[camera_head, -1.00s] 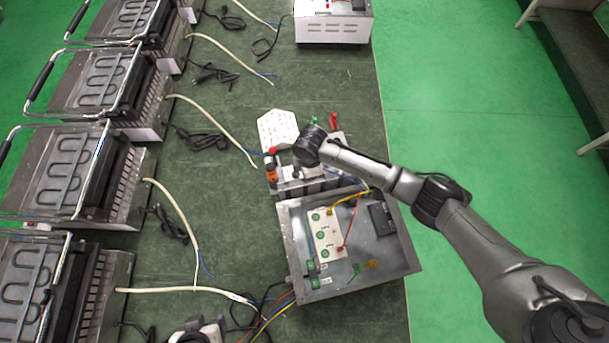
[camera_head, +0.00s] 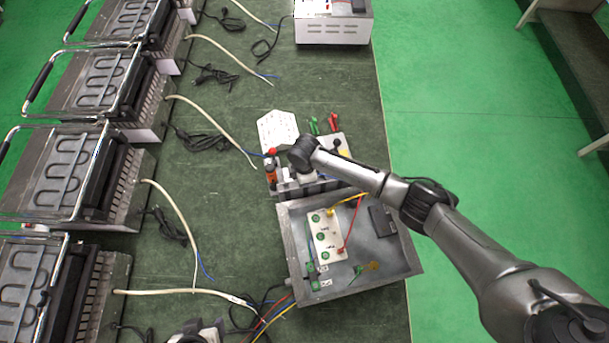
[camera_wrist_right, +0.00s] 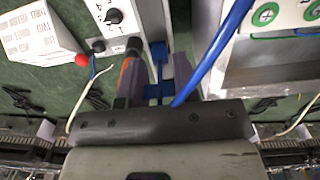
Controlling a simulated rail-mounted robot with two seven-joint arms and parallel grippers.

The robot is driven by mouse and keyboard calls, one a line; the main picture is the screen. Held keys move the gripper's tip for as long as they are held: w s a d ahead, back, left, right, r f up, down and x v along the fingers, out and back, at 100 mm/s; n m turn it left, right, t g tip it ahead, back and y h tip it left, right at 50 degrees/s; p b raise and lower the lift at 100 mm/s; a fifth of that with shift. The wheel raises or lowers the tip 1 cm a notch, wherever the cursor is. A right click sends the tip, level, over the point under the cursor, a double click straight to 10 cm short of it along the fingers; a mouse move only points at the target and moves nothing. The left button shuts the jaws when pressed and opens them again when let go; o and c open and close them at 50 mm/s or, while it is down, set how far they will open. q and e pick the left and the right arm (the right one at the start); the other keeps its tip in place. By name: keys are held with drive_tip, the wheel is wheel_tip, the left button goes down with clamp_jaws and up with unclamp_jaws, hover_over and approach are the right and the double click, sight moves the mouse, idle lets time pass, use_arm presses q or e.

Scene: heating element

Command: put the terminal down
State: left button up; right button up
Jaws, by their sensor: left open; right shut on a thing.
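The terminal is a small blue piece (camera_wrist_right: 158,88) between the finger pads of my right gripper (camera_wrist_right: 157,72) in the right wrist view. The gripper is shut on it, and a thick blue wire (camera_wrist_right: 215,50) runs up to the right. In the head view my right gripper (camera_head: 300,175) points down over the tester, and its fingers are largely hidden by my wrist. My left gripper (camera_head: 200,333) is open at the bottom edge, partly cut off.
The open metal box (camera_head: 297,260) with a white terminal block (camera_head: 325,238) is just in front of the right gripper. A white sheet (camera_head: 276,130) and red and green clips (camera_head: 325,123) lie behind. Heater units (camera_head: 65,175) line the left. Cables cross the green bench (camera_head: 240,205).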

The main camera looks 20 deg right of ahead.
drive_tip(key=shift+f, duration=0.2)
drive_tip(key=o, duration=0.9)
drive_tip(key=shift+r, duration=0.1)
wheel_tip(320, 180, up, 11)
drive_tip(key=shift+f+p, duration=0.15)
drive_tip(key=shift+p, duration=0.55)
drive_tip(key=shift+r, duration=0.8)
